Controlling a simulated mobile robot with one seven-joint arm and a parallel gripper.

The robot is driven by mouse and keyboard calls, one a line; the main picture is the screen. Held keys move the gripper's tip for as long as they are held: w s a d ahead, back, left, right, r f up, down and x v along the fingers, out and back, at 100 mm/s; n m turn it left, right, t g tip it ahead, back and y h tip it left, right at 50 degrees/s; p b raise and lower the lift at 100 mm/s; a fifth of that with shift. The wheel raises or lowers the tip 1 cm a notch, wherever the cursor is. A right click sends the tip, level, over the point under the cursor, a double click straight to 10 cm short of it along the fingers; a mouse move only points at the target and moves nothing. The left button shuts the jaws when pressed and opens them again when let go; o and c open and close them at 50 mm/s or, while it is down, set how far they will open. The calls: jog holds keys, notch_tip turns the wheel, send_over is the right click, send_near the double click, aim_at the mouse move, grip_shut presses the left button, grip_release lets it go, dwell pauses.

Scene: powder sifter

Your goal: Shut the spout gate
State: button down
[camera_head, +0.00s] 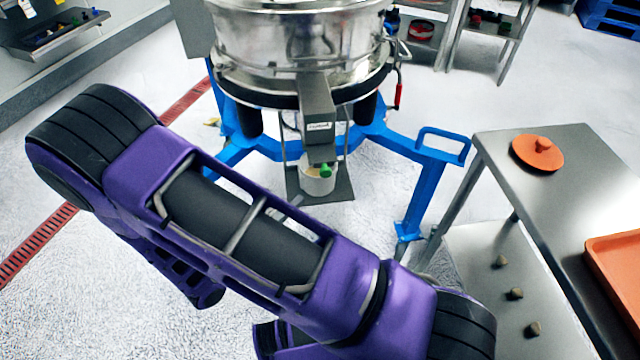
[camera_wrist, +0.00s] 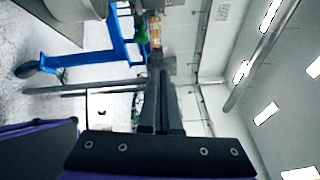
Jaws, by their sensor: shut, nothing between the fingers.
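The powder sifter (camera_head: 298,35) is a round steel drum on a blue frame at the top middle of the head view. Its grey box-shaped spout (camera_head: 318,115) points down at the front. A green knob (camera_head: 326,170) shows just below the spout, beside a pale container (camera_head: 317,184); I cannot tell whether the gate is open. In the wrist view my gripper (camera_wrist: 158,74) is shut and empty, with dark fingers pointing up the picture. The sifter's blue frame (camera_wrist: 118,45) shows beyond, left of the fingertips. My gripper is hidden in the head view.
My purple arm crosses the head view's lower left. A steel table (camera_head: 560,190) stands at the right, with an orange lid (camera_head: 538,152) and an orange tray (camera_head: 618,268). Several small stones (camera_head: 516,293) lie on its lower shelf. Blue frame legs (camera_head: 425,195) flank the spout.

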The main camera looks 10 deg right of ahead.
jog(key=s+f+n+t+y, duration=0.1)
jog(key=s+f+n, duration=0.2)
jog(key=s, duration=0.1)
send_near(330, 175)
jog(key=d, duration=0.4)
jog(key=w, duration=0.2)
jog(key=w+d+b, duration=0.1)
jog(key=shift+w, duration=0.35)
jog(key=shift+a, duration=0.1)
